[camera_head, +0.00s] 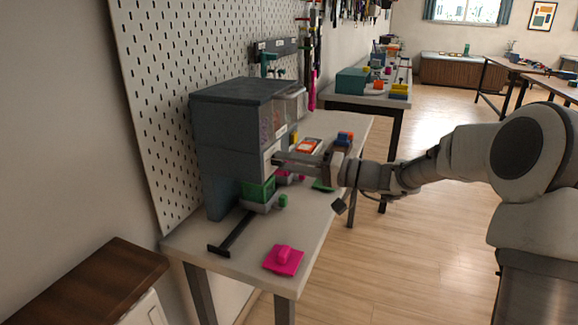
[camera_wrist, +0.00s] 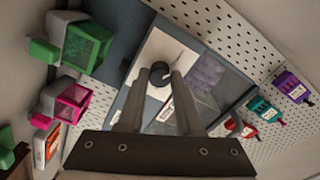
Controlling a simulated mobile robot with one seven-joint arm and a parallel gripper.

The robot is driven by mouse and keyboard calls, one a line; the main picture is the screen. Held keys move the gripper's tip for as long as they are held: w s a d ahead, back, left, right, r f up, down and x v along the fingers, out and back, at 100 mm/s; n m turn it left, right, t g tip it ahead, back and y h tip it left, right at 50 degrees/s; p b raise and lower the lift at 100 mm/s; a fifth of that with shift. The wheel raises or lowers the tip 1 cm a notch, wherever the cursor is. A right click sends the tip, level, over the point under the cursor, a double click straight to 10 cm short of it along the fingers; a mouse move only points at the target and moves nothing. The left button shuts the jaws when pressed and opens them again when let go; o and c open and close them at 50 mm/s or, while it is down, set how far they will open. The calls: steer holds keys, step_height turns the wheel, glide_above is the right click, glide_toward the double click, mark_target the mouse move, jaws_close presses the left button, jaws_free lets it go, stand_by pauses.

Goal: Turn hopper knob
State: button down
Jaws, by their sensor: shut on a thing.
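The hopper (camera_head: 225,135) is a blue-grey cabinet on the grey bench, against the pegboard, with a clear window on its front. Its knob (camera_wrist: 160,70) is small, dark and round, on a white panel (camera_wrist: 150,50) in the wrist view. My gripper (camera_head: 276,160) reaches the hopper front from the right. In the wrist view its two fingers (camera_wrist: 160,78) stand on either side of the knob and are shut on it. In the head view the gripper hides the knob. The knob's turn angle is not clear.
Green (camera_wrist: 85,45) and pink (camera_wrist: 68,100) bins are close to the hopper front in the wrist view. A pink lidded piece (camera_head: 284,260) and a dark bar (camera_head: 232,235) lie at the bench's near end. Tools hang on the pegboard (camera_head: 165,60).

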stand_by(0.3)
steer(key=c, duration=0.6)
jaws_free()
steer(key=shift+d, duration=0.1)
steer(key=p+v, duration=0.4)
steer(key=v, duration=1.3)
steer(key=shift+s+d, duration=0.1)
